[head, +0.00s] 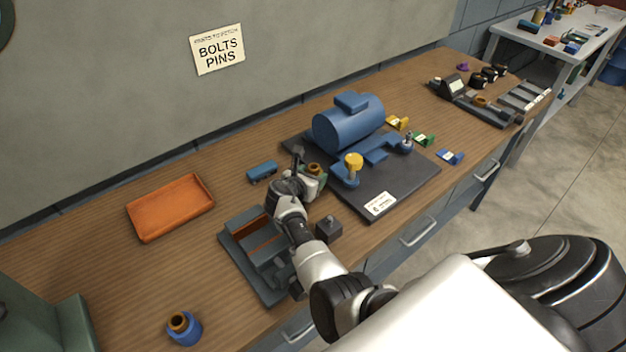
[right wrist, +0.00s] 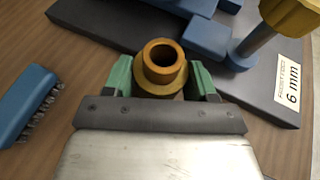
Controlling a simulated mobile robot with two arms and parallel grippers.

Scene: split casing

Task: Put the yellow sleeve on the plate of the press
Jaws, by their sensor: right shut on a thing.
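The yellow sleeve (right wrist: 162,62), a brass-coloured flanged ring with a round bore, is upright between the green fingertips of my right gripper (right wrist: 163,82). The gripper is shut on it. In the head view the sleeve (head: 315,168) shows small at my right gripper (head: 311,176), by the left edge of the dark mat. I cannot tell whether it touches the surface below. A green machine body (head: 50,325), cut off at the lower left, may be the press; its plate is not clearly seen. My left gripper is out of view.
The dark mat (head: 400,193) carries a blue motor (head: 347,124) and a yellow-topped post (head: 353,162). A blue brush (head: 262,171), orange tray (head: 170,208), grey fixture (head: 262,285) and blue cup with a brass ring (head: 187,333) stand leftward. Bench between tray and cup is clear.

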